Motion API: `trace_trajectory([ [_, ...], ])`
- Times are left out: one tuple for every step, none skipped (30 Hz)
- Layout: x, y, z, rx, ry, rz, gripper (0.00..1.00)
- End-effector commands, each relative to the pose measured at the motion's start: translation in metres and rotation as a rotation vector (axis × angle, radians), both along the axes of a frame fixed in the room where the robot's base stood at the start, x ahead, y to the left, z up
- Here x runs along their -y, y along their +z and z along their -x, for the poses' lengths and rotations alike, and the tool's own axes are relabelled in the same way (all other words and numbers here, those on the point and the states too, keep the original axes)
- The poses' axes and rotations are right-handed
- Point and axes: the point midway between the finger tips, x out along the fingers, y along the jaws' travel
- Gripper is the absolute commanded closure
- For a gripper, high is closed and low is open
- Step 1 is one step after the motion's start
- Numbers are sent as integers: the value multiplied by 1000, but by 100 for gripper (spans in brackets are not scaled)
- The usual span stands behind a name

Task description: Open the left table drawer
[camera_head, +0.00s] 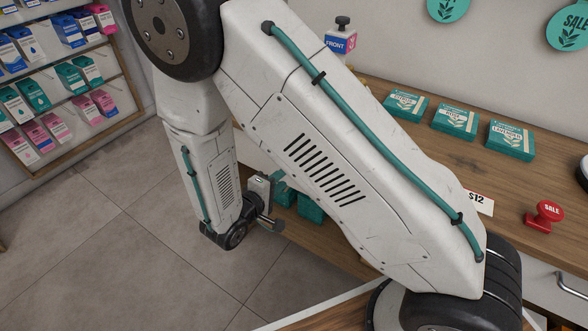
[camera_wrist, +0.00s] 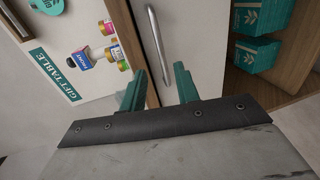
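In the wrist view, the white drawer front (camera_wrist: 195,35) fills the upper middle and looks closed. Its metal bar handle (camera_wrist: 154,42) runs nearly upright in the picture. My gripper (camera_wrist: 160,70) has two teal fingers spread apart, with the handle's lower end ahead of the gap between them. I see no contact, and cannot tell the exact distance. In the head view, the wooden table (camera_head: 455,145) is partly covered by my arm. My gripper is low at its left end, mostly hidden, and the drawer is hidden there too.
Teal boxes (camera_wrist: 258,52) sit in an open shelf beside the drawer front. A gift table sign (camera_wrist: 55,75) and small bottles show at left. In the head view, teal boxes (camera_head: 456,121) and a red stamp (camera_head: 545,213) stand on the table. Tiled floor (camera_head: 110,255) at left is clear.

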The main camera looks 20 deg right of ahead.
Motion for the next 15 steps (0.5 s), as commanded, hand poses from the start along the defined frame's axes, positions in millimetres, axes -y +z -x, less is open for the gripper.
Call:
trace_trajectory([
  [1,-3,-2,1,5,1,69],
  [3,-4,-3,2,7,1,69],
  [7,-5,-6,2,7,1,69],
  [10,-6,-8,2,6,1,69],
  [14,-7,-11,2,5,1,69],
  [20,-8,-14,2,4,1,69],
  [24,-9,-17,2,3,1,69],
  [28,-10,-21,2,4,1,69],
  [34,-11,-24,2,3,1,69],
  [37,-12,-27,2,3,1,69],
  [41,-13,-29,2,3,1,69],
  [45,-14,-33,2,3,1,69],
  [48,-15,-35,1,4,2,69],
  [51,-16,-37,0,4,1,69],
  [54,-16,-39,0,4,1,69],
])
